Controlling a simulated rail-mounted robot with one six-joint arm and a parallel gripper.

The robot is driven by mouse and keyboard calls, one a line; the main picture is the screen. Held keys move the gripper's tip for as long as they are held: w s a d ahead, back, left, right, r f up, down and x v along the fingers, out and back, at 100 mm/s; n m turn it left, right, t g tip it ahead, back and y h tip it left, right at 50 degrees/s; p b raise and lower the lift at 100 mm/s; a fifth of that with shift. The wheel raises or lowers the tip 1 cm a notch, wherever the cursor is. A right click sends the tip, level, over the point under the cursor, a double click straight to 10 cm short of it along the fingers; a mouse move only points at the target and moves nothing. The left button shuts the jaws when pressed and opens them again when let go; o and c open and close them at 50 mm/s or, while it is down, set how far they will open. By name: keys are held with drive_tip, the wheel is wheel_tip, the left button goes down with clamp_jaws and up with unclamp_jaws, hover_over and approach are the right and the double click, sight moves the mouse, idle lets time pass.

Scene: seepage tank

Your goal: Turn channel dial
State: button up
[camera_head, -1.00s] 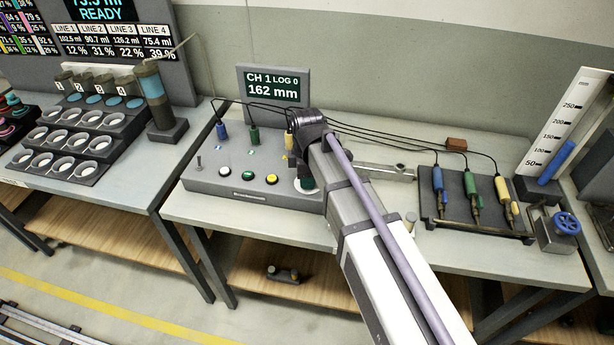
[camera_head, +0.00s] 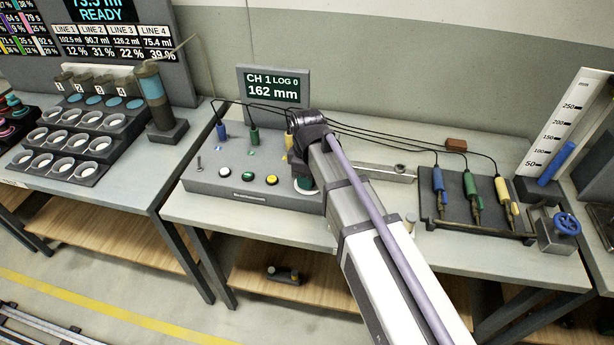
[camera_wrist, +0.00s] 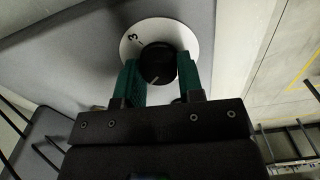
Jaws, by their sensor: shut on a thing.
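The channel dial is a black knob (camera_wrist: 157,66) on a round white plate (camera_wrist: 190,40) in the wrist view. A "3" shows at the plate's upper left; other marks are hidden. My gripper (camera_wrist: 160,78) has green fingers on either side of the knob and is shut on it. In the head view my arm hides the knob at the right end of the grey console (camera_head: 225,182). The display (camera_head: 272,87) behind the console reads CH 1, LOG 0, 162 mm.
White, green and yellow buttons (camera_head: 248,175) and a small toggle (camera_head: 199,163) are on the console. Blue, green and yellow plugs (camera_head: 254,136) with black cables stand at its back. A probe rack (camera_head: 470,230) and a blue valve wheel (camera_head: 567,223) are at right.

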drive_tip(key=m, duration=0.4)
drive_tip(key=shift+m, duration=0.3)
drive_tip(key=m, duration=0.5)
drive_tip(key=shift+w+d, duration=0.1)
drive_tip(key=shift+d, duration=0.05)
drive_tip(key=m, duration=0.6)
drive_tip(key=shift+d+m, duration=0.15)
drive_tip(key=shift+m, duration=2.05)
drive_tip(key=o, duration=0.9)
